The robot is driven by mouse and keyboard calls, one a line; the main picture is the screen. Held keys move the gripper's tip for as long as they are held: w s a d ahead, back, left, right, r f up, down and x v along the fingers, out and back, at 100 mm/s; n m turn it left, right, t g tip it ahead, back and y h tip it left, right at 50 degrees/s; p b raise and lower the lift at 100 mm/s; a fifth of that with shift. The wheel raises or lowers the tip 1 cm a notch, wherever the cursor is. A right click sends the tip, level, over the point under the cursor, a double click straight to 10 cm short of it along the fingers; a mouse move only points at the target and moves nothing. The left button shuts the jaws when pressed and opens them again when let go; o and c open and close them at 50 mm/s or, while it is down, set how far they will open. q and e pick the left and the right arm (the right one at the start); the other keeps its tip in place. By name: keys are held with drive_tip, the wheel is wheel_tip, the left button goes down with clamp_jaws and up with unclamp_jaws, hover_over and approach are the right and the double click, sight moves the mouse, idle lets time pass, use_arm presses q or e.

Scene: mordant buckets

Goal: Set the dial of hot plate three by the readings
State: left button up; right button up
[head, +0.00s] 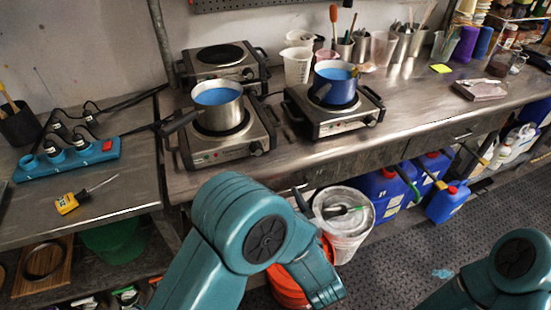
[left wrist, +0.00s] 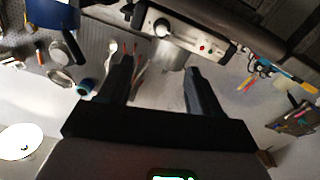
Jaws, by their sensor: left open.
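Three hot plates stand on the steel bench. The back one (head: 220,61) is bare. The front left one (head: 222,150) carries a steel pot (head: 217,113) of blue liquid. The right one (head: 333,124) carries a blue pot (head: 335,90), also with blue liquid. I cannot read which is number three. My left gripper (head: 305,202) is below the bench front, partly hidden by my arm. In the left wrist view its fingers (left wrist: 160,85) are apart and empty, with a hot plate's dial (left wrist: 162,28) beyond them, not touched. A yellow thermometer (head: 68,203) lies on the left bench.
A teal power strip (head: 68,160) with cables lies on the left bench. Beakers and tool cups (head: 345,48) stand behind the right plate. Bench space right of the plates is partly clear.

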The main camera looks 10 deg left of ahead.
sight(258, 153)
use_arm(q)
drive_tip(key=p+x, duration=0.3)
drive_tip(key=x, duration=1.2)
drive_tip(key=shift+s+a, duration=0.15)
drive_tip(key=shift+a, duration=0.1)
drive_tip(key=shift+w+a, duration=0.3)
drive_tip(key=shift+w, duration=0.3)
drive_tip(key=c, duration=1)
